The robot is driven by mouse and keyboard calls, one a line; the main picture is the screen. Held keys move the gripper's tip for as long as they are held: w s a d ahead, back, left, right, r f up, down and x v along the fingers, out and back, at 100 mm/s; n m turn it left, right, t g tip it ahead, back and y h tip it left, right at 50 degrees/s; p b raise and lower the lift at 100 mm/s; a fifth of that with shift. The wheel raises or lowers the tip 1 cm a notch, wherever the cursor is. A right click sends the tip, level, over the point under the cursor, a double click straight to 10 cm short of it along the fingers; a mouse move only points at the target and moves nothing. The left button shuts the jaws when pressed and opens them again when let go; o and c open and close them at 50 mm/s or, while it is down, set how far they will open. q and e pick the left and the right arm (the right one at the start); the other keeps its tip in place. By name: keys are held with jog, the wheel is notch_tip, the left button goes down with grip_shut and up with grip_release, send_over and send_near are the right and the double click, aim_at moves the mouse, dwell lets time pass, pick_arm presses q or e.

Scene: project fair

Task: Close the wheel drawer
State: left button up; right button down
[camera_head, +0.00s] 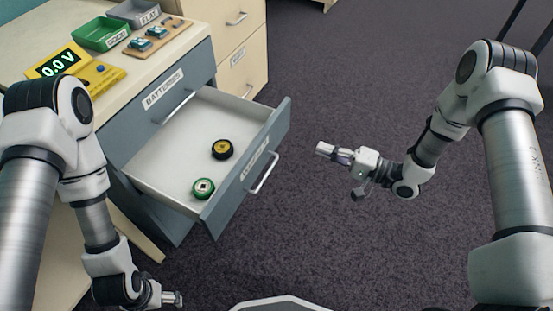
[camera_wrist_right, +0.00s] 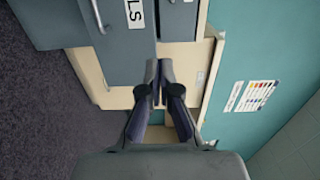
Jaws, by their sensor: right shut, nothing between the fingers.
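The wheel drawer (camera_head: 247,172) is pulled out from the grey cabinet, below the drawer labelled BATTERIES (camera_head: 168,98). A black and yellow wheel (camera_head: 222,149) and a green wheel (camera_head: 204,188) lie inside it. Its front has a label and a silver handle (camera_head: 264,174). My right gripper (camera_head: 325,149) is shut and empty, in the air to the right of the drawer front, apart from it. In the right wrist view the fingers (camera_wrist_right: 159,80) point toward the cabinet, with a grey front and handle at upper left. My left gripper (camera_head: 172,298) is low at the left; its fingers show too small to judge.
A voltage display (camera_head: 60,63), a green bin (camera_head: 100,33), a grey bin (camera_head: 133,13) and a wooden board (camera_head: 155,37) with small parts are on the countertop. Cream drawers (camera_head: 235,50) stand behind. The carpet (camera_head: 350,80) right of the drawer is clear.

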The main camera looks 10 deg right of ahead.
jog(key=f, duration=0.2)
jog(key=b, duration=0.4)
send_near(268, 131)
jog(key=x, duration=0.6)
jog(key=shift+w+a+f, duration=0.15)
jog(key=shift+a+f, duration=0.05)
jog(key=shift+w+a+r, duration=0.1)
jog(key=shift+w+a, duration=0.15)
pick_arm(q)
notch_tip(268, 131, down, 5)
jog(key=shift+f, duration=0.1)
